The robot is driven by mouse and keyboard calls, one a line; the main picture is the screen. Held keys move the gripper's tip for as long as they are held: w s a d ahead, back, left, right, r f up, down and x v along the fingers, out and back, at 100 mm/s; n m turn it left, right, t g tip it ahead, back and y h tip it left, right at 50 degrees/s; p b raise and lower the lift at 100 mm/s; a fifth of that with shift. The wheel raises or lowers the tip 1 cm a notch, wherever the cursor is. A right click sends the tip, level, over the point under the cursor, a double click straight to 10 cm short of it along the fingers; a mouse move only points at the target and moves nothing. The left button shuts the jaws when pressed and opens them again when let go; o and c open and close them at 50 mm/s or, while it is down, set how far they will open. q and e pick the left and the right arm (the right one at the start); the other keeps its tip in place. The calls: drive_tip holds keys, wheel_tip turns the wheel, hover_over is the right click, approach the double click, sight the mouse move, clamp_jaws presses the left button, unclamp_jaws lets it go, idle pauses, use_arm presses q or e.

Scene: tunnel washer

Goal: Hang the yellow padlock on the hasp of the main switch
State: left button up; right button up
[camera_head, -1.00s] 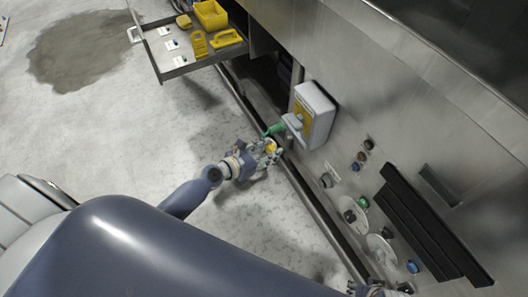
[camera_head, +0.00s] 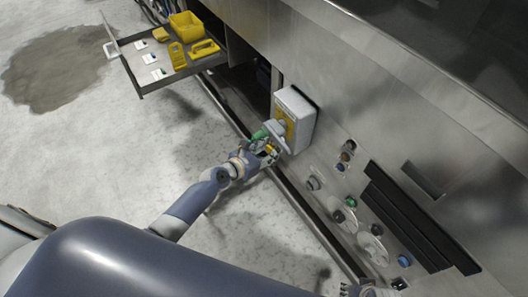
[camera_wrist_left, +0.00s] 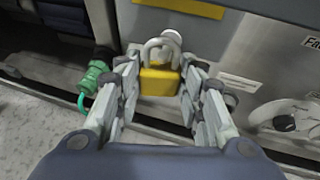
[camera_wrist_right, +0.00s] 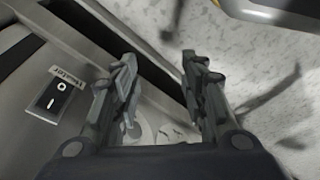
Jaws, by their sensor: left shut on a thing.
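The yellow padlock (camera_wrist_left: 160,80) is held upright between the fingers of my left gripper (camera_wrist_left: 158,84) in the left wrist view, its grey shackle pointing away from me. In the head view my left gripper (camera_head: 268,153) is just below the main switch (camera_head: 298,118), a grey box with a yellow plate and a grey handle (camera_head: 277,131). The padlock's shackle overlaps a round grey part (camera_wrist_left: 172,37) in the left wrist view; I cannot tell whether they touch. The hasp cannot be made out clearly. My right gripper (camera_wrist_right: 160,88) is open and empty.
A green connector (camera_wrist_left: 95,76) is close beside my left gripper. An open drawer (camera_head: 150,88) with a yellow tub (camera_head: 187,25) and other yellow items is at upper left. Knobs and buttons (camera_head: 345,203) line the steel panel at right.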

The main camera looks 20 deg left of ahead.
use_arm(q)
drive_tip(key=shift+w+d+f, duration=0.25)
drive_tip(key=shift+w+f, duration=0.05)
drive_tip(key=shift+w, duration=0.05)
drive_tip(key=shift+w+d+f+b, duration=0.2)
drive_tip(key=shift+f+b, duration=0.1)
drive_tip(key=shift+b, duration=0.15)
use_arm(e)
drive_tip(key=r, duration=0.2)
drive_tip(key=w+r, duration=0.1)
drive_tip(key=r, duration=0.1)
drive_tip(key=shift+r, duration=0.1)
use_arm(q)
drive_tip(key=o, duration=1.2)
drive_tip(key=shift+f, duration=0.1)
